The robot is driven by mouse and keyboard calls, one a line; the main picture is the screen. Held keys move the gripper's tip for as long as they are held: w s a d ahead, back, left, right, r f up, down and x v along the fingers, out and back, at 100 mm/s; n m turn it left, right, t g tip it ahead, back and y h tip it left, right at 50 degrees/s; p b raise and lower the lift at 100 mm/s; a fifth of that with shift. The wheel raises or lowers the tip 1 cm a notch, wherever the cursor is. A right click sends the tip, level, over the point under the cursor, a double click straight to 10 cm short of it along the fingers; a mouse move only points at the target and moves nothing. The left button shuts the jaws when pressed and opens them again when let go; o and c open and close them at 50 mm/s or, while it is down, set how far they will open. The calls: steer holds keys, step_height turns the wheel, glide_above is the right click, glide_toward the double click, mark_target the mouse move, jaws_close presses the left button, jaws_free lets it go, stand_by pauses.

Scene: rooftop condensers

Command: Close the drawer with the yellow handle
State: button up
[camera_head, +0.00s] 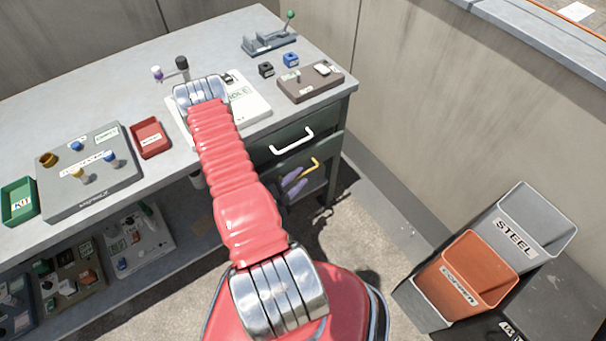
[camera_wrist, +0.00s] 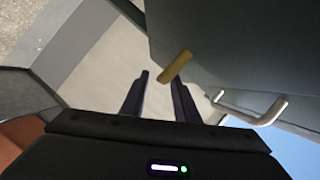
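The yellow handle (camera_head: 313,165) is on the lower drawer (camera_head: 318,180) at the right end of the workbench, below a drawer with a white handle (camera_head: 292,143). My gripper's purple fingers (camera_head: 293,183) are just left of and below the yellow handle. In the wrist view my gripper (camera_wrist: 159,78) has its two dark fingers apart with nothing between them. The yellow handle (camera_wrist: 175,66) shows by the right fingertip; I cannot tell whether they touch. The white handle (camera_wrist: 255,112) is at the right. My arm hides part of the drawers, and how far the lower one stands out is unclear.
Trays, a clamp (camera_head: 270,40) and small parts are on the bench top (camera_head: 130,95). A grey STEEL bin (camera_head: 545,222) and an orange bin (camera_head: 482,262) stand at the right. Floor between bench and bins is clear. A wall (camera_head: 440,110) runs behind.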

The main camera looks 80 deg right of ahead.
steer(key=shift+x, duration=1.4)
jaws_close()
